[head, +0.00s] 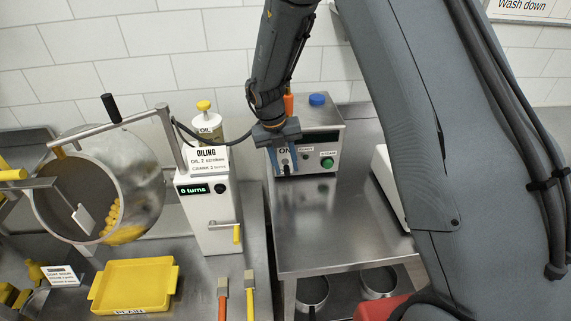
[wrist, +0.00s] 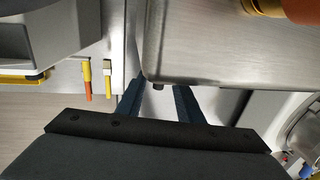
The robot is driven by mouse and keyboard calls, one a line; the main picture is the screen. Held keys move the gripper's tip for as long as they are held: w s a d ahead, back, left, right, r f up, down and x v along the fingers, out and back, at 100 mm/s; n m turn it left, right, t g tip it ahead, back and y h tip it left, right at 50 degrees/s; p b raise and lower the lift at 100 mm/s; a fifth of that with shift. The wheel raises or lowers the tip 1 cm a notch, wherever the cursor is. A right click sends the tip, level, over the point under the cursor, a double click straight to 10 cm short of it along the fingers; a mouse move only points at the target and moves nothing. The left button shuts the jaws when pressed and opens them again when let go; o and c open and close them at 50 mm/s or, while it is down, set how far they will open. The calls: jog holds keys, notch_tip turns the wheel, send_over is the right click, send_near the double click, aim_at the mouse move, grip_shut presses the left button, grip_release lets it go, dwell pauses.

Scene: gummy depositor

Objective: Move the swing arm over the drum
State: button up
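The drum (head: 143,177) is a round metal pan at the left in the head view, tilted with its mouth toward the lower left and yellow pieces inside. The swing arm (head: 135,119) is a silver bar with a black upright knob (head: 111,108). It runs from the post beside the oiling box leftward across the top of the drum, its far end near the drum's upper rim. My gripper (head: 284,160) is well to the right of the swing arm, pointing down in front of the control box. Its blue fingers are apart and empty in the wrist view (wrist: 158,103).
The white oiling box (head: 208,225) reads "0 turns" and has a yellow-handled crank. A control box (head: 318,155) stands on the steel table (head: 335,235). A yellow tray (head: 135,287) and two brushes (head: 222,300) lie at the front. A gap separates the two tables.

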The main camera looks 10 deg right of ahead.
jog(key=shift+s+f, duration=0.1)
dwell(0.3)
jog(key=shift+s+f+t, duration=0.1)
jog(key=shift+f+t, duration=0.1)
jog(key=shift+t, duration=0.4)
jog(key=t+b, duration=0.1)
jog(key=b, duration=0.2)
jog(key=shift+f, duration=0.4)
jog(key=shift+t+b, duration=0.4)
jog(key=shift+b, duration=0.6)
jog(key=t+b, duration=0.1)
jog(key=b, duration=0.4)
jog(key=shift+a+f, duration=0.1)
jog(key=shift+f, duration=0.1)
jog(key=b, duration=0.3)
jog(key=shift+s+f, duration=0.15)
